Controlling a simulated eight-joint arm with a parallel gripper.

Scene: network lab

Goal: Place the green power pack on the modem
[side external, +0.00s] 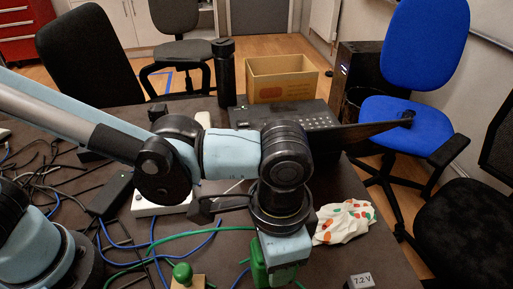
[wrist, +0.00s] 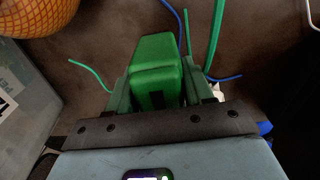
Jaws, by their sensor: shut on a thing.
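The green power pack (wrist: 157,65) is between the two green fingers of my gripper (wrist: 158,88) in the wrist view. The gripper is shut on it. In the side view my gripper (side external: 272,268) points down at the bottom edge, with green showing at its fingers; I cannot separate pack from fingers there, and the lower end is cut off. A low white box (side external: 150,208) on the table, left of my gripper and partly hidden by my arm, may be the modem. I cannot tell for certain. The wrist view does not clearly show a modem.
Blue and green cables (side external: 180,236) run across the table left of my gripper. A crumpled spotted cloth (side external: 343,222) lies to its right. A laptop (side external: 318,117) and cardboard box (side external: 281,80) are behind.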

